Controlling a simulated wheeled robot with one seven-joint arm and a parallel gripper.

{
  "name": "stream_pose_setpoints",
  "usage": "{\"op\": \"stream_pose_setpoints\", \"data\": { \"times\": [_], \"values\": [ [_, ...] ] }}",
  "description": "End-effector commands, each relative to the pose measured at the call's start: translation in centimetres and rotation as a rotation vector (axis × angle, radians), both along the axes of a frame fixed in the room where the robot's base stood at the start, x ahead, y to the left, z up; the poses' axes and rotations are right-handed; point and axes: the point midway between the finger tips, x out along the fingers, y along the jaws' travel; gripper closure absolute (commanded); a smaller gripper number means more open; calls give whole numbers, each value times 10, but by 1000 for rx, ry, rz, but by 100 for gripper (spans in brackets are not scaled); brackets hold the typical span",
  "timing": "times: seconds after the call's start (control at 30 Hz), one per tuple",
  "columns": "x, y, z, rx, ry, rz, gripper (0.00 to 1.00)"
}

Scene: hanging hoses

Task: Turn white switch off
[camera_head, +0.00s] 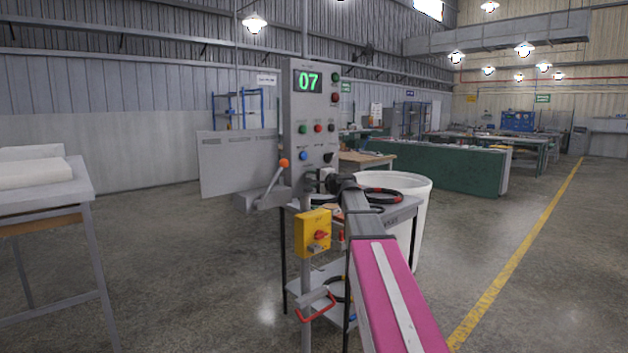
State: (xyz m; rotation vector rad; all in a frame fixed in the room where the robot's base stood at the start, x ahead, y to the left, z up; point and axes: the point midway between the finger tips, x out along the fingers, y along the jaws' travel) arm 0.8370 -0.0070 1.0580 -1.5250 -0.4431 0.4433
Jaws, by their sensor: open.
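A grey control panel (312,110) stands upright on a post in the middle of the head camera view. It carries a green "07" display (308,81), several coloured buttons and a small dark rotary switch (328,157). I cannot make out a white switch clearly; my gripper covers part of the lower panel. My gripper (318,181) is open, in front of the panel's lower right part, below the dark switch. Whether it touches anything there is too small to tell.
A lever with an orange knob (284,163) sticks out left of the gripper. A yellow box with a red knob (313,234) is on the post below. Behind are a small table with black hoses (378,195) and a white bin (423,205). The floor at right is clear.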

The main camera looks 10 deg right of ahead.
Motion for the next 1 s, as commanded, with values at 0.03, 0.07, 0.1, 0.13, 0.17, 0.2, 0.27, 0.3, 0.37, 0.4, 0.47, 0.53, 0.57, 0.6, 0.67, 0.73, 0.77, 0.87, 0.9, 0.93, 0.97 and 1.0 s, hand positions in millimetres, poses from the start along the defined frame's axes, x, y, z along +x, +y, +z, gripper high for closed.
{"op": "stream_pose_setpoints", "data": {
  "times": [0.03,0.07,0.1,0.13,0.17,0.2,0.27,0.3,0.37,0.4,0.47,0.53,0.57,0.6,0.67,0.73,0.77,0.87,0.9,0.93,0.97,1.0],
  "values": [
    [0,0,0,0,0,0,60],
    [0,0,0,0,0,0,60],
    [0,0,0,0,0,0,66],
    [0,0,0,0,0,0,76],
    [0,0,0,0,0,0,86],
    [0,0,0,0,0,0,99],
    [0,0,0,0,0,1,100],
    [0,0,0,0,0,1,100],
    [0,0,0,0,0,1,100],
    [0,0,0,-2,-1,1,100],
    [0,0,0,-5,-3,1,100],
    [0,0,0,-14,-9,1,100],
    [0,0,0,-19,-12,1,100],
    [0,0,0,-30,-19,1,100],
    [0,0,0,-49,-31,1,100],
    [0,0,0,-79,-50,1,100],
    [-1,0,0,-95,-61,1,100],
    [-1,0,0,-155,-99,1,100],
    [-1,0,0,-183,-116,2,100],
    [-1,0,0,-206,-131,2,100],
    [-1,0,0,-229,-145,2,100],
    [-1,0,0,-260,-165,2,100]
  ]
}}
